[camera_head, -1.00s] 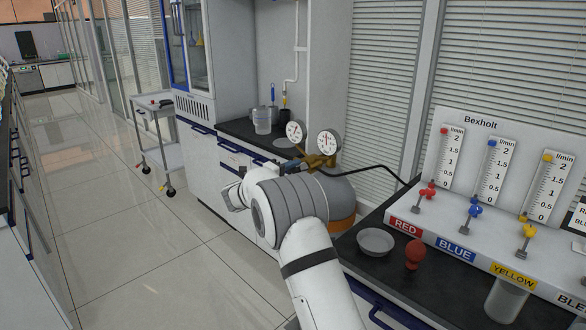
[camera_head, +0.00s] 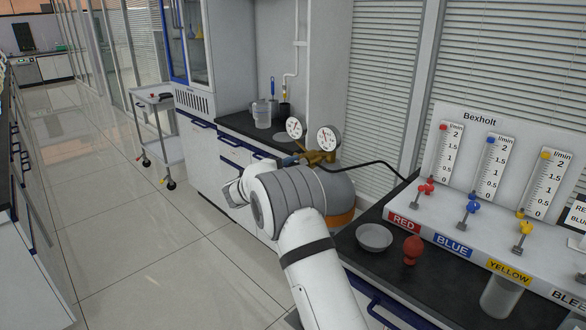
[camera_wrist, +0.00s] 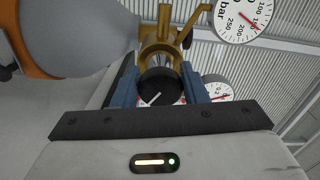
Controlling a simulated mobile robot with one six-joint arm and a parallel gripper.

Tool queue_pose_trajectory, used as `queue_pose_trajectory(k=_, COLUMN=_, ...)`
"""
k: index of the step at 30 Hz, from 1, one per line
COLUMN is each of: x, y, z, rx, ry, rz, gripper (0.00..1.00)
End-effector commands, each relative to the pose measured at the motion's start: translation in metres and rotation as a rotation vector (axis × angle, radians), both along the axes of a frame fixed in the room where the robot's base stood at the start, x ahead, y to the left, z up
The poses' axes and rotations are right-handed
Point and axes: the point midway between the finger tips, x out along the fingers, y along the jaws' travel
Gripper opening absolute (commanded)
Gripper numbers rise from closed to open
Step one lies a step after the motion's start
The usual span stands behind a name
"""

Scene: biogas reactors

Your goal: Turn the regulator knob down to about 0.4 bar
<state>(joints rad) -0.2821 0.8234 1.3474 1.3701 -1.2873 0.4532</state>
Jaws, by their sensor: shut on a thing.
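The regulator knob (camera_wrist: 160,90) is black with a white pointer line, seen end-on in the wrist view. My gripper (camera_wrist: 160,88) is shut on it, one blue finger on each side. The brass regulator body (camera_wrist: 165,35) is just beyond the knob; it also shows in the head view (camera_head: 318,157). The small-scale gauge (camera_wrist: 218,90) is partly hidden by the right finger, so I cannot read its value. The larger-scale bar gauge (camera_wrist: 240,18) is cut by the top edge. Both dials are too small to read in the head view. My arm hides most of the gripper there.
The grey cylinder with an orange band (camera_head: 340,192) stands under the regulator. A black hose (camera_head: 365,168) runs right to the flowmeter panel (camera_head: 480,120). A bowl (camera_head: 374,237) and red bulb (camera_head: 413,250) sit on the right bench. Open floor lies left, beyond it a trolley (camera_head: 160,130).

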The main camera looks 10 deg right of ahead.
Motion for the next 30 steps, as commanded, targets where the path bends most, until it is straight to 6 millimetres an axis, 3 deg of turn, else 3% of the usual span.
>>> queue_pose_trajectory(k=1, x=0.001, y=0.001, z=0.002, rx=-0.001, ry=-0.003, rz=0.002, gripper=0.17)
queue_pose_trajectory(k=2, x=0.001, y=0.001, z=0.002, rx=-0.001, ry=-0.003, rz=0.002, gripper=0.4)
queue_pose_trajectory(k=8, x=0.0, y=0.001, z=0.001, rx=0.0, ry=-0.003, rz=0.001, gripper=0.56)
queue_pose_trajectory(k=17, x=-0.002, y=0.005, z=0.0, rx=0.0, ry=-0.001, rz=0.002, gripper=0.56)
queue_pose_trajectory(k=30, x=-0.039, y=0.058, z=0.0, rx=0.001, ry=-0.002, rz=0.003, gripper=0.56)
